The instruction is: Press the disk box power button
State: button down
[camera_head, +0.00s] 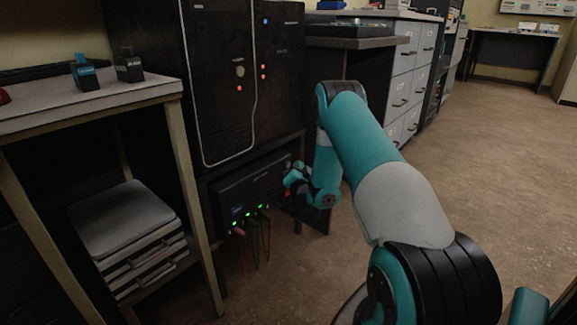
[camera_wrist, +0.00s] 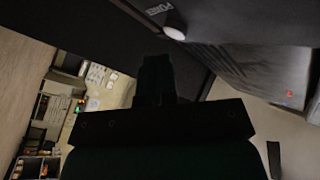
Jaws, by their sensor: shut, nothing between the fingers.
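In the wrist view a pale round button (camera_wrist: 174,34) sits on a dark face at the top, beside a small white label that I cannot read surely. My gripper (camera_wrist: 154,66) is shut and empty, dark against the scene. Its tips point towards the button and show just below it in the picture, apart from it. In the head view a low black box (camera_head: 243,186) with green lights and plugged cables stands on the lower shelf. My arm's wrist is at its right end. It hides that end, and the button does not show there.
A black cabinet (camera_head: 216,85) with red lights stands above the box. A side table (camera_head: 85,98) holding two small bottle-like items is at left, with stacked grey trays (camera_head: 125,222) below. Grey drawers (camera_head: 412,62) stand behind. The floor (camera_head: 480,150) at right is clear.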

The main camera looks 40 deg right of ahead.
jog(key=shift+w+r+p, duration=0.1)
jog(key=shift+w+p, duration=0.15)
jog(key=shift+p, duration=0.35)
dwell(0.3)
jog(key=shift+w+p, duration=0.55)
jog(key=shift+p, duration=0.4)
dwell(0.7)
dwell(0.4)
jog(key=shift+s+b, duration=0.8)
jog(key=shift+b, duration=0.1)
